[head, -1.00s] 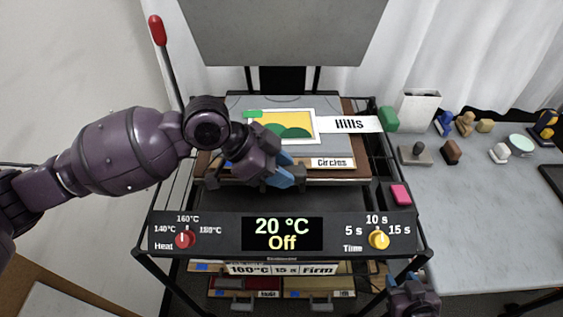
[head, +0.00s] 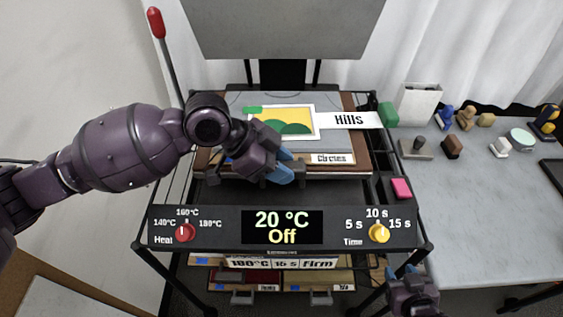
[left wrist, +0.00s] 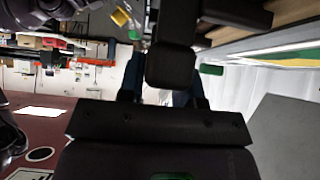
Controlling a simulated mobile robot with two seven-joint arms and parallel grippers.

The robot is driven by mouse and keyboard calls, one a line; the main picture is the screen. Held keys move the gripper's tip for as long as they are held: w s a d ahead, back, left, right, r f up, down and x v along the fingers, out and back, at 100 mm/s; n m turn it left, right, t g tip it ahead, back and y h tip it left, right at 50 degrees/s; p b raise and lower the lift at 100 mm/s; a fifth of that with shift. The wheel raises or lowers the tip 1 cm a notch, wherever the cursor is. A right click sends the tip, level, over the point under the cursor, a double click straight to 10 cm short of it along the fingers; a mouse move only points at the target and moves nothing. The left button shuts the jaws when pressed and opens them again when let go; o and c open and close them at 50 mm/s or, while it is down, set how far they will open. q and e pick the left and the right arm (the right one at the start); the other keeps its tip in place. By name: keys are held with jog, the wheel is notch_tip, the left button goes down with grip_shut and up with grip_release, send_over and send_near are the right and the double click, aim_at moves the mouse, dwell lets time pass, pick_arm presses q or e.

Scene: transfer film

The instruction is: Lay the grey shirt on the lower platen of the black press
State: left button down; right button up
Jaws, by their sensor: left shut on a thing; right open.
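The black press (head: 215,228) stands ahead, its upper platen (head: 282,30) raised and tilted back. A grey flat piece, seemingly the grey shirt (head: 238,98), lies on a brown board (head: 366,160) labelled "Circles" over the lower part of the press. The lower platen is mostly hidden beneath it. A framed hills picture (head: 282,122) with a "Hills" tag lies on the grey piece. My left gripper (head: 284,172) is shut at the board's front edge, apparently on its dark handle (left wrist: 170,65). My right gripper (head: 405,273) is open and empty at the lower right, below the press.
A heat knob (head: 185,232) and a time knob (head: 379,233) flank the display reading 20 °C, Off. Drawers (head: 253,276) sit below. A pink block (head: 401,188) lies at the press's right. The grey table (head: 470,220) holds several stamps at the back; its front is clear.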

pick_arm(q)
jog(key=shift+f, duration=0.1)
pick_arm(e)
jog(key=shift+f, duration=0.1)
pick_arm(q)
jog(key=c, duration=1.1)
grip_release()
jog(key=o, duration=0.4)
jog(key=shift+c, duration=0.2)
jog(key=shift+f, duration=0.1)
pick_arm(e)
jog(key=shift+s+f, duration=0.2)
jog(key=shift+s, duration=0.3)
pick_arm(q)
jog(key=p+v, duration=0.6)
jog(key=v, duration=0.5)
jog(key=shift+p, duration=0.3)
pick_arm(e)
notch_tip(320, 180, up, 7)
jog(key=shift+f, duration=0.2)
pick_arm(q)
jog(key=shift+s+d, duration=0.1)
pick_arm(e)
jog(key=shift+w+d, duration=0.1)
